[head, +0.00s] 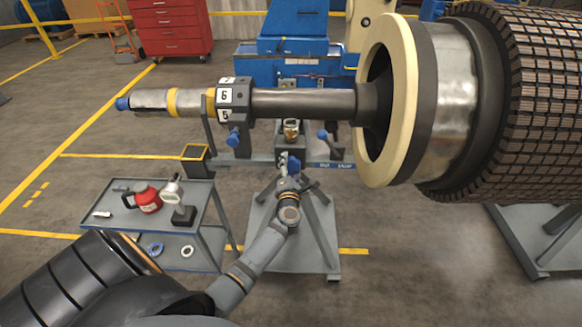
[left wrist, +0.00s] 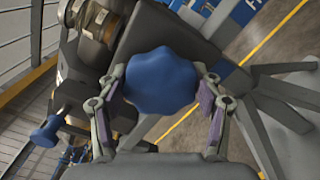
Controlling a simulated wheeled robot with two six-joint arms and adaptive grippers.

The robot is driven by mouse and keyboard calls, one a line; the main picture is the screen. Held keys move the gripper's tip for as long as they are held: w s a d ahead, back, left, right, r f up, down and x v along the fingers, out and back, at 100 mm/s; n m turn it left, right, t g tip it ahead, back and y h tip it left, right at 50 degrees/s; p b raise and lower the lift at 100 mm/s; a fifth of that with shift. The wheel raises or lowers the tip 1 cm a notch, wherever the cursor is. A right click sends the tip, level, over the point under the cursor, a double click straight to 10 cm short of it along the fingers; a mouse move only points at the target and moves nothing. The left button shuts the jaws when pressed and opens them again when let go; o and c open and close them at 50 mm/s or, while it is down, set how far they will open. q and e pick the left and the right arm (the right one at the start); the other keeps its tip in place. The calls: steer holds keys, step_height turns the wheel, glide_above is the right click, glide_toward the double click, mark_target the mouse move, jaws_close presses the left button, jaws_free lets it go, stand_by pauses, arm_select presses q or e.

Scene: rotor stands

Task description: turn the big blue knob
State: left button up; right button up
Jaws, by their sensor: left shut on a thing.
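The big blue knob (left wrist: 161,82) fills the middle of the left wrist view. It is round with a lobed rim. My left gripper (head: 288,172) reaches up to it from below on the rotor stand. Its two fingers stand on either side of the knob in the left wrist view and are shut on it. In the head view the knob is small and largely hidden by the gripper. My right gripper is not in view.
A shaft (head: 300,103) with a large rotor (head: 520,100) lies above the stand. Smaller blue knobs stick out at left (head: 233,138) and right (head: 322,134). A cart (head: 208,215) with a red jug (head: 148,198) stands left of my arm. A red cabinet (head: 172,28) is behind.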

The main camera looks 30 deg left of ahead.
arm_select(q)
steer(key=shift+f, duration=0.1)
stand_by(0.4)
steer(key=o, duration=1.2)
steer(key=shift+c, duration=0.2)
steer(key=shift+s, duration=0.1)
steer(key=v, duration=1.2)
steer(key=shift+a, duration=0.1)
